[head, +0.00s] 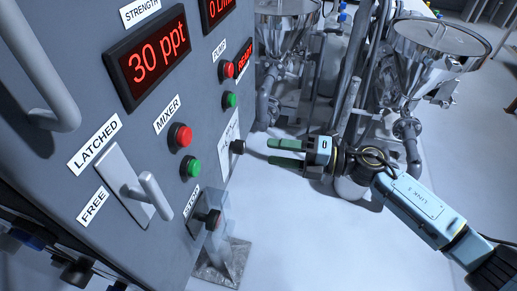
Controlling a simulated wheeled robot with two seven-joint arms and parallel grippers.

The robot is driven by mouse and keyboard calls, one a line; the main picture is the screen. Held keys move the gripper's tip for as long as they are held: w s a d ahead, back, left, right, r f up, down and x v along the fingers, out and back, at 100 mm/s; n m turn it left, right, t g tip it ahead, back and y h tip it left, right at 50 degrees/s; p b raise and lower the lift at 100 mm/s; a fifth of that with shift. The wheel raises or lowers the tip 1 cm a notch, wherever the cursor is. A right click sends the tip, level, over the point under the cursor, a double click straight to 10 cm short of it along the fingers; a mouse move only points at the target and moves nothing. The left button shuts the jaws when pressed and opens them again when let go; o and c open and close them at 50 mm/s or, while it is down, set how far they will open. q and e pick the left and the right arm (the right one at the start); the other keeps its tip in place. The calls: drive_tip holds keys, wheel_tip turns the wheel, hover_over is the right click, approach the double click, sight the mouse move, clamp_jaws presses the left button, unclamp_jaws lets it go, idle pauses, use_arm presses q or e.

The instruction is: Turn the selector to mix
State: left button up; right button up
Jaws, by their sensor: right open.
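A small black knob (238,147) stands out from a white label plate (228,143) near the right edge of the grey control panel; it appears to be the selector. The print on the plate is too small to read, so its setting cannot be told. My right gripper (269,152) is just right of the knob, its two green fingers parted and pointing left toward it. The fingers look empty and a gap shows between their tips and the knob. My left gripper is not in view.
The grey panel (60,190) carries a latch lever (152,193), mixer buttons (180,137), pump buttons (227,70) and a "30 ppt" display (147,57). Below the knob, a clear guard (222,207) sticks out around another dark control. Steel hoppers (433,45) stand behind; pale floor is clear at lower right.

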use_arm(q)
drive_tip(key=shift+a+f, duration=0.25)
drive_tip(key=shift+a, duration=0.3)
use_arm(e)
drive_tip(key=v, duration=0.6)
drive_tip(key=shift+d, duration=0.25)
drive_tip(key=shift+s, duration=0.15)
